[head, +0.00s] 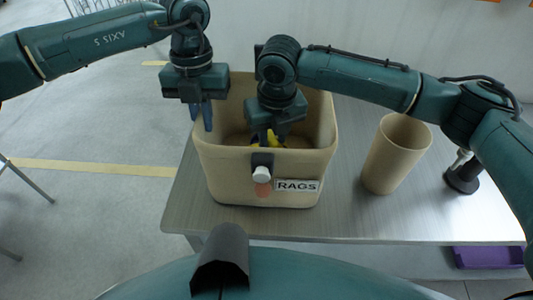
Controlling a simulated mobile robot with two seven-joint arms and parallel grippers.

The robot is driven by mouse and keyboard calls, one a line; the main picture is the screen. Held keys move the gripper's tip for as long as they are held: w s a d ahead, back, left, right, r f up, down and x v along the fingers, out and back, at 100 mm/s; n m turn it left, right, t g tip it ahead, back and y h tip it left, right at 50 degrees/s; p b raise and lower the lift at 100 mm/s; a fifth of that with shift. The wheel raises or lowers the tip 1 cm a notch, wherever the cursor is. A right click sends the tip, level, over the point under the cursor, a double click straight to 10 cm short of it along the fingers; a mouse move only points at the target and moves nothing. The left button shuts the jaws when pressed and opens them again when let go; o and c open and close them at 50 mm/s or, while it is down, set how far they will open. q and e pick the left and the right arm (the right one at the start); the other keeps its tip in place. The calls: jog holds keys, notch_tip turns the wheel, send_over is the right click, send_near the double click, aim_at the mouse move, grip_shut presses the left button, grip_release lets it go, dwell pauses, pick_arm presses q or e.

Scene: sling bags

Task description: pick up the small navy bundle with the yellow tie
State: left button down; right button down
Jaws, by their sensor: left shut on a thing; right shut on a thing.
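A tan bin (228,170) labelled RAGS stands on the metal table. My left gripper (202,116) is at the bin's left rim, its bluish fingers pointing down and shut, apparently on the rim. My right gripper (266,138) reaches down into the bin and is shut. Bright yellow (274,142), likely the tie of the small bundle, shows at its fingertips, inside the bin behind the front wall. The navy cloth of the bundle is hidden by the gripper and the front wall.
A tan cup-shaped container (395,155) stands to the right. A dark-based object (463,178) is farther right, near my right arm. The table's (340,220) front strip is clear.

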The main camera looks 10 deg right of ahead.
pick_arm(q)
jog(key=c, duration=1.5)
grip_release()
pick_arm(e)
notch_tip(320, 180, up, 10)
pick_arm(q)
jog(key=shift+r, duration=0.15)
